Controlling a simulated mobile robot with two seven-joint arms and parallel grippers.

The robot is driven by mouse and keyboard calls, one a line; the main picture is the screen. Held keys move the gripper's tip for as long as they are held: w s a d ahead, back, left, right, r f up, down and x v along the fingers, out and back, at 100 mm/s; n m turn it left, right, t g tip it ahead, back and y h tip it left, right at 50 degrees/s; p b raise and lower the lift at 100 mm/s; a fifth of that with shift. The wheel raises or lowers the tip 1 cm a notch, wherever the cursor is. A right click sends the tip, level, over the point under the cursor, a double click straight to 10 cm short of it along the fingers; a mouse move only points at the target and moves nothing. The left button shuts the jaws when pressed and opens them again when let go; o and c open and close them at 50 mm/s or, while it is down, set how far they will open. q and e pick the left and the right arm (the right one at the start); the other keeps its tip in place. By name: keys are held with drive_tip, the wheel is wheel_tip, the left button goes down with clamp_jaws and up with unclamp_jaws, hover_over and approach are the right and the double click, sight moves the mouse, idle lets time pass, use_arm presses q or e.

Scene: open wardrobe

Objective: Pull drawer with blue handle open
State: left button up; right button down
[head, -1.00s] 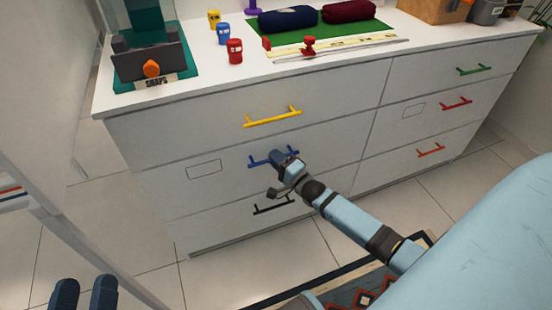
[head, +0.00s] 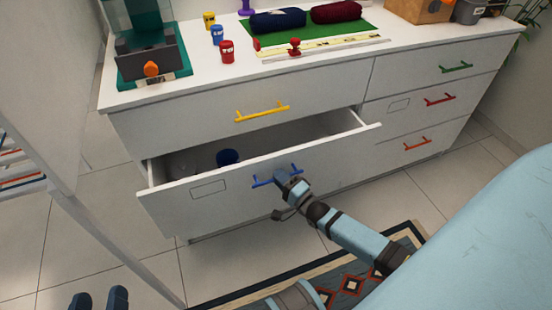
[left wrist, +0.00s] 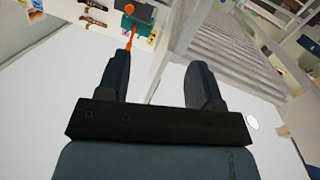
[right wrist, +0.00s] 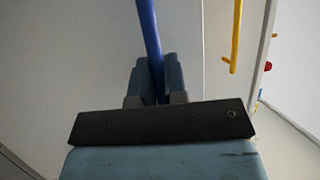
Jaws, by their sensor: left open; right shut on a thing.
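The drawer with the blue handle (head: 210,190) is pulled well out of the white dresser, in the middle row on the left. Its blue handle (head: 263,182) is on the drawer front. My right gripper (head: 283,176) is shut on the handle; in the right wrist view the blue bar (right wrist: 148,28) runs between the fingers (right wrist: 156,78). The fingers hide part of the handle. My left gripper (head: 98,299) is open and empty at the lower left, away from the dresser. Its spread fingers show in the left wrist view (left wrist: 158,82).
A dark blue round item (head: 227,157) lies inside the open drawer. The yellow handle (head: 262,113) is on the shut drawer above. A patterned rug (head: 350,290) lies in front of the dresser. A white rack frame (head: 110,250) stands at the left.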

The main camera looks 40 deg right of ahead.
use_arm(q)
drive_tip(key=s+a+f+g+y+p, duration=0.2)
drive_tip(key=a+f+g+y+p, duration=0.1)
drive_tip(key=f+g+p, duration=0.1)
wheel_tip(320, 180, down, 3)
drive_tip(key=shift+a+r+p, duration=0.1)
drive_tip(key=shift+a+p, duration=0.3)
drive_tip(key=shift+p, duration=0.35)
use_arm(e)
drive_tip(key=s+a, duration=0.2)
drive_tip(key=s, duration=0.6)
drive_tip(key=s+a, duration=0.1)
drive_tip(key=s, duration=0.7)
drive_tip(key=shift+a, duration=0.35)
use_arm(q)
drive_tip(key=shift+s, duration=0.1)
use_arm(e)
drive_tip(key=c, duration=1.2)
unclamp_jaws()
drive_tip(key=shift+s, duration=0.1)
